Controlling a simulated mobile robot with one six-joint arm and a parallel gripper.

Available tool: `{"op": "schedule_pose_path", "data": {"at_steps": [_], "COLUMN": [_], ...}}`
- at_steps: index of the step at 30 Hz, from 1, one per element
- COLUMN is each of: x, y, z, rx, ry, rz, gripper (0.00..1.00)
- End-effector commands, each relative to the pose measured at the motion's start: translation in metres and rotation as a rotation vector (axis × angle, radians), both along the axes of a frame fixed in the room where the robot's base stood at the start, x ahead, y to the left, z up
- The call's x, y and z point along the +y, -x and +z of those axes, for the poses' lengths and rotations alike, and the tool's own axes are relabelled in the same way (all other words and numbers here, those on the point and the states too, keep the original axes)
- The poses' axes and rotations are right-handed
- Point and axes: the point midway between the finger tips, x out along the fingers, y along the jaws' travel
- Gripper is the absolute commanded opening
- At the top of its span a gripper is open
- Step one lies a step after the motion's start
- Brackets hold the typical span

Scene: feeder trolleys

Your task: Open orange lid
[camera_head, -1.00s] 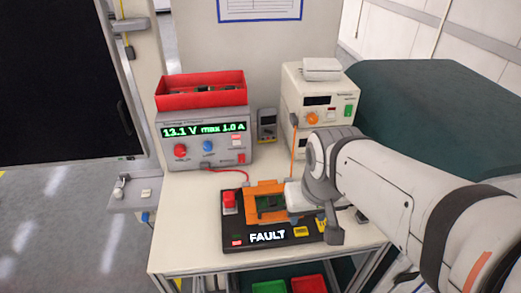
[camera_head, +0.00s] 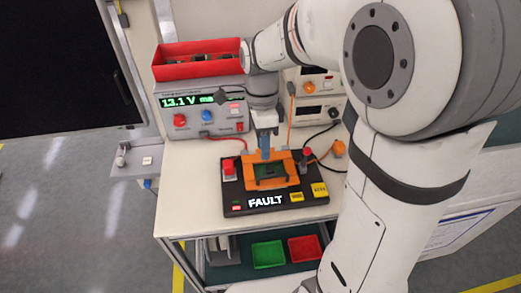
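The orange lid (camera_head: 250,172) is a frame-shaped cover on the black test fixture (camera_head: 233,201), with a dark green board (camera_head: 269,171) showing through its middle. I cannot tell whether it lies fully flat. My gripper (camera_head: 265,155) points down at the back edge of the lid. Its bluish fingers look close to or touching that edge; the contact and the finger gap are too small to make out.
A grey power supply (camera_head: 170,125) reading 13.1 V stands behind, with a red bin (camera_head: 195,73) on top. A cream instrument (camera_head: 316,110) stands back right, partly hidden by my arm. Cables run beside the fixture. Green (camera_head: 268,254) and red (camera_head: 304,249) trays sit below the table.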

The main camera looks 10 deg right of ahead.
Motion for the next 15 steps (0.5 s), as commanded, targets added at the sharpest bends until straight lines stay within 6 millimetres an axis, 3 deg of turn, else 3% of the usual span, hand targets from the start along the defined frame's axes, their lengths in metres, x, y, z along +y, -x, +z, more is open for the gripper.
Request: {"op": "schedule_pose_path", "data": {"at_steps": [5,15], "x": [0.002,0.001], "y": [0.001,0.011], "z": [-0.012,-0.063], "rx": [0.011,0.011], "ry": [0.008,0.007], "rz": [-0.033,-0.030], "gripper": [0.32,0.32]}}
